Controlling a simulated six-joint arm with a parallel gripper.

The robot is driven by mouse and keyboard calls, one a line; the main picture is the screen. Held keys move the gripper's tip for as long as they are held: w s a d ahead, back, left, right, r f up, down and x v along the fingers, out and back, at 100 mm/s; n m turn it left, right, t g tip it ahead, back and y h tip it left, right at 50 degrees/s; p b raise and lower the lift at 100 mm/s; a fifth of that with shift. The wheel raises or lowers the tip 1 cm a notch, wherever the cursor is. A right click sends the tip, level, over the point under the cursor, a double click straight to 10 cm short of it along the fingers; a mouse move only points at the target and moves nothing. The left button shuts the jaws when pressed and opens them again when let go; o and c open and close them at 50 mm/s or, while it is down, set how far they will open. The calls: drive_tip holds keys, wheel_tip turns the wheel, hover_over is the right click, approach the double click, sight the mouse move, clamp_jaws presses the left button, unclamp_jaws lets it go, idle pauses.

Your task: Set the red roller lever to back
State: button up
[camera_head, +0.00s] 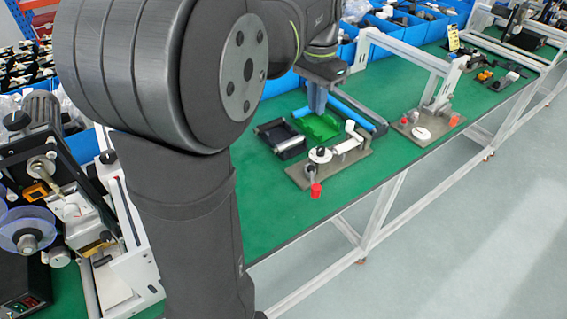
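A red roller (315,190) sits at the front edge of a grey fixture plate (330,168) on the green bench; a lever joining it to the fixture is too small to make out. The plate also carries a white disc (320,155) and a white roller arm (347,146). A second, orange-red piece (455,120) is on a farther fixture (428,126). My gripper (318,108) points down over a bright green tray (316,126), behind and apart from the near red roller. Its fingers overlap in this view, so their opening is unclear.
A black tray (282,138) and blue bar (358,108) flank the green tray. A white frame (410,52) stands over the farther fixture. Blue bins (400,25) line the back. A machine (60,205) stands at left. My arm hides the bench's left middle; bench front right of it is clear.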

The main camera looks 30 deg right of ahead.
sight(313, 179)
drive_tip(key=w+a+f+n+g, duration=0.1)
drive_tip(key=a+f+n, duration=0.1)
drive_tip(key=f+n, duration=0.1)
drive_tip(key=w+a+f+n+g+h, duration=0.1)
drive_tip(key=a+f+n, duration=0.1)
drive_tip(key=n, duration=0.2)
drive_tip(key=w+a+f+n+g, duration=0.1)
drive_tip(key=a+f+n+g, duration=0.1)
drive_tip(key=f+n, duration=0.1)
drive_tip(key=shift+a+f+n, duration=0.25)
drive_tip(key=shift+f+n, duration=0.05)
drive_tip(key=shift+n, duration=0.2)
clamp_jaws()
drive_tip(key=w+a+f+n+g+h, duration=0.2)
drive_tip(key=a+f+n+h, duration=0.3)
drive_tip(key=n, duration=0.9)
drive_tip(key=shift+a+f+n, duration=0.3)
drive_tip(key=shift+a+f, duration=0.25)
drive_tip(key=shift+a, duration=0.4)
drive_tip(key=shift+d+f, duration=0.1)
drive_tip(key=x, duration=0.4)
drive_tip(key=r+x, duration=0.1)
drive_tip(key=x, duration=0.3)
drive_tip(key=s+d+x, duration=0.1)
drive_tip(key=x, duration=0.2)
drive_tip(key=shift+s+d, duration=0.25)
drive_tip(key=shift+s, duration=0.05)
drive_tip(key=shift+s+d, duration=0.4)
